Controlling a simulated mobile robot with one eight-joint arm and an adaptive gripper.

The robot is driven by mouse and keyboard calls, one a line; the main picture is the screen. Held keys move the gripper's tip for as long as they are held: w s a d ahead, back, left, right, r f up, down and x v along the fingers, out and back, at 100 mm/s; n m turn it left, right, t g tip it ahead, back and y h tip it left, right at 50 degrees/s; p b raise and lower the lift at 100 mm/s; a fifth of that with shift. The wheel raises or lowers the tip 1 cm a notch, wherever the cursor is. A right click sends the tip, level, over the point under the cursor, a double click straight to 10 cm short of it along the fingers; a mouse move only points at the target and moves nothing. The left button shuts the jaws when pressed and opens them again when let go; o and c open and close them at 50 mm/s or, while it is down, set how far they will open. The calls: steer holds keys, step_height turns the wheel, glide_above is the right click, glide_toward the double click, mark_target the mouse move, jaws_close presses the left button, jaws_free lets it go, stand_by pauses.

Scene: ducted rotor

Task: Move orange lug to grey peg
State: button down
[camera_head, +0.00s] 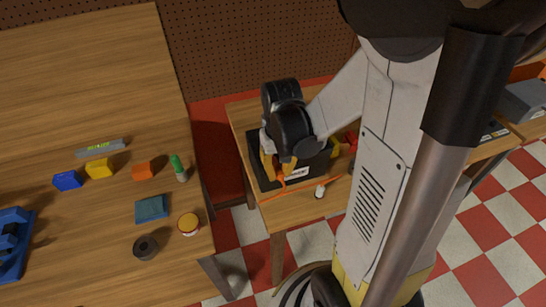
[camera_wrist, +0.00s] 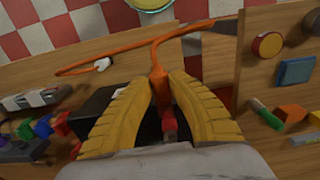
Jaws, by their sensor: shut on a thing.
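My gripper (camera_wrist: 160,84) has yellow ribbed fingers closed on the orange lug (camera_wrist: 158,92), at the end of an orange cable (camera_wrist: 100,70). In the head view my gripper (camera_head: 275,172) is over the front left of a black box (camera_head: 262,178) on the small wooden table, with the orange lug (camera_head: 280,182) at its tips. A red part (camera_wrist: 169,126) shows between the fingers in the wrist view; whether the lug touches it I cannot tell. I cannot make out the grey peg; my arm and fingers hide part of the box.
Coloured pieces (camera_wrist: 45,128) stand at the left in the wrist view. A small white piece (camera_head: 319,191) lies near the table's front edge. The larger table at left holds blocks, a green-capped marker (camera_head: 178,167) and a yellow-lidded jar (camera_head: 188,223). A gap separates the tables.

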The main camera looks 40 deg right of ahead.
mark_target(280, 173)
steer(key=shift+s+a+r+p, duration=0.1)
steer(key=shift+s+r+p, duration=0.15)
steer(key=shift+r+p, duration=0.45)
steer(key=shift+s+a+r+p, duration=0.1)
steer(key=shift+s+r+p, duration=0.25)
steer(key=shift+r, duration=0.5)
steer(key=shift+w, duration=0.1)
steer(key=shift+r+p, duration=0.4)
steer(key=shift+r, duration=0.05)
steer(key=d+f+b, duration=0.3)
steer(key=d+b, duration=0.1)
steer(key=d, duration=0.4)
steer(key=shift+s+d+f+b, duration=0.15)
steer(key=shift+s+f+b, duration=0.05)
steer(key=shift+f+b, duration=0.15)
steer(key=shift+d+y, duration=0.1)
steer(key=shift+y, duration=0.6)
